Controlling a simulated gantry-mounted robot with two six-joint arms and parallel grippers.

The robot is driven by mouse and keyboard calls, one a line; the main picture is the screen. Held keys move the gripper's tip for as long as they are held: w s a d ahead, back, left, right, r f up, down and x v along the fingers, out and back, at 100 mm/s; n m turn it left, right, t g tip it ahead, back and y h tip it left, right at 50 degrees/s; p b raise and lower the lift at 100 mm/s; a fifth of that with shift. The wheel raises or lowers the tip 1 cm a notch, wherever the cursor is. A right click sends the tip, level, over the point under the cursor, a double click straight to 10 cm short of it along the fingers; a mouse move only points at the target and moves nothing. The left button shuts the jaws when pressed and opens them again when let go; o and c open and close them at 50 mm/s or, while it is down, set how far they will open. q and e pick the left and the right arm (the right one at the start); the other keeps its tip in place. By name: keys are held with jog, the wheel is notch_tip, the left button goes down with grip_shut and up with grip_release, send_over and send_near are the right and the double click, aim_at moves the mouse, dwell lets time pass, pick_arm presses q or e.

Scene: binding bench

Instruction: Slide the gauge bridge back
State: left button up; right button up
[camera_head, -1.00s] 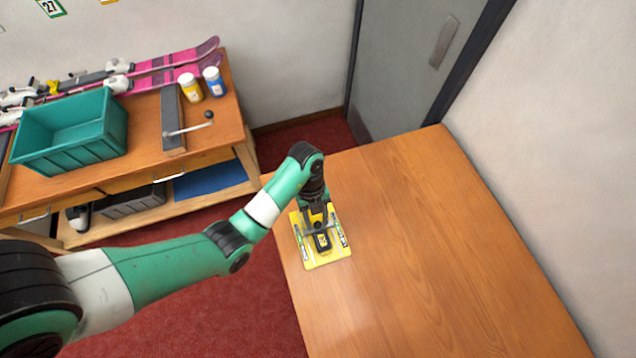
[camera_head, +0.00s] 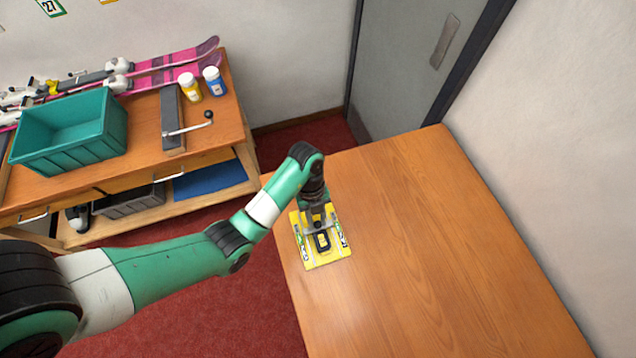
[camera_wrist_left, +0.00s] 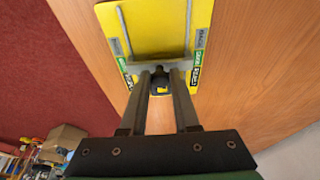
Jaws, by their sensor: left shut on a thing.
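A yellow plate (camera_head: 327,260) with two side rails and labelled strips lies on the wooden table near its left edge. The gauge bridge, a grey crossbar (camera_wrist_left: 144,69), spans the two rails and shows in the left wrist view. My left gripper (camera_head: 317,222) reaches down over the plate. In the left wrist view my left gripper (camera_wrist_left: 160,78) has its fingertips together at the middle of the bridge, shut on it. A small black part with a yellow middle (camera_head: 322,242) shows just in front of the fingers. The fingers partly hide the bridge. My right gripper is out of view.
The wooden table (camera_head: 430,250) is bare to the right of the plate. A workbench at the left holds a teal bin (camera_head: 70,130), skis (camera_head: 160,70), two jars and a grey bar with a lever. Red carpet lies between.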

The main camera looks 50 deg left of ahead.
pick_arm(q)
jog(key=shift+a, duration=0.1)
jog(key=shift+w+a+b, duration=0.2)
jog(key=shift+a+b, duration=0.15)
jog(key=shift+a, duration=0.25)
jog(key=shift+w+a+b, duration=0.2)
jog(key=shift+a+b, duration=0.1)
jog(key=shift+a, duration=0.25)
jog(key=o, duration=0.6)
jog(key=shift+r, duration=0.1)
notch_tip(320, 180, up, 10)
jog(key=p, duration=1)
